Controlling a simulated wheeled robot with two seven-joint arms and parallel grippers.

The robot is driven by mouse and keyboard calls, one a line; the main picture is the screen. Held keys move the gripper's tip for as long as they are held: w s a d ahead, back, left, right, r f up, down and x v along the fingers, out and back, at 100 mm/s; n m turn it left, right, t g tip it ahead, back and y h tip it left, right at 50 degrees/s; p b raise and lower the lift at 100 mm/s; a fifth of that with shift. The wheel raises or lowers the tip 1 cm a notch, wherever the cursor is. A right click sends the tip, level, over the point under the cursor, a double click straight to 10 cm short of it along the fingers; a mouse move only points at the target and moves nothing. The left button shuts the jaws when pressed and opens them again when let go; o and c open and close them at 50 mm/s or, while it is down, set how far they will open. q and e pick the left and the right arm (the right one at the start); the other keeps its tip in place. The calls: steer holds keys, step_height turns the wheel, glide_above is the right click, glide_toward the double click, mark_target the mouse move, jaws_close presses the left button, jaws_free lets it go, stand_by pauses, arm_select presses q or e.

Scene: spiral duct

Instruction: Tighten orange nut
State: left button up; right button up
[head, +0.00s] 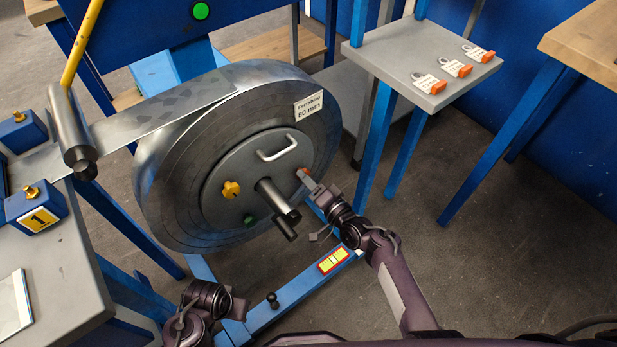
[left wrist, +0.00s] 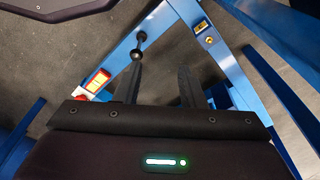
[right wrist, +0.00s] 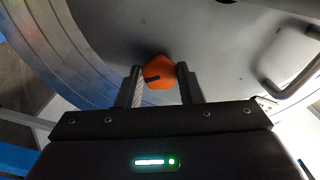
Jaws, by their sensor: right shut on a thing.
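The orange nut (right wrist: 158,72) sits on the grey round plate of the steel coil reel, and a sliver of it shows in the head view (head: 305,172). My right gripper (right wrist: 159,85) is shut on the nut, with one finger at each side of it. In the head view the right gripper (head: 310,182) reaches the plate's right edge and hides most of the nut. My left gripper (left wrist: 156,80) is empty, its two fingers apart, low over the blue frame near the floor.
The plate carries a yellow knob (head: 231,189), a green knob (head: 250,220), a handle (head: 277,147) and a central shaft (head: 275,195). The coil (head: 170,180) surrounds it. A grey shelf (head: 420,60) with several tagged orange items stands at upper right. Floor at right is clear.

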arm_select(q)
step_height(320, 180, down, 6)
steer(key=a+p, duration=0.1)
steer(key=shift+s+p, duration=0.4)
steer(key=shift+s, duration=0.05)
arm_select(e)
steer(key=shift+m, duration=3.3)
arm_select(q)
steer(key=shift+a+f, duration=0.1)
arm_select(e)
steer(key=o, duration=1)
steer(key=shift+c, duration=0.2)
arm_select(q)
steer(key=shift+n+t, duration=0.3)
steer(key=f, duration=0.1)
steer(key=s+a+f+p, duration=0.1)
steer(key=f, duration=0.1)
steer(key=s+f+p, duration=0.1)
steer(key=f, duration=0.1)
steer(key=shift+s+a, duration=0.2)
steer(key=shift+a, duration=0.15)
arm_select(e)
steer(key=v, duration=0.7)
steer(key=shift+s+d, duration=0.2)
steer(key=shift+s, duration=0.15)
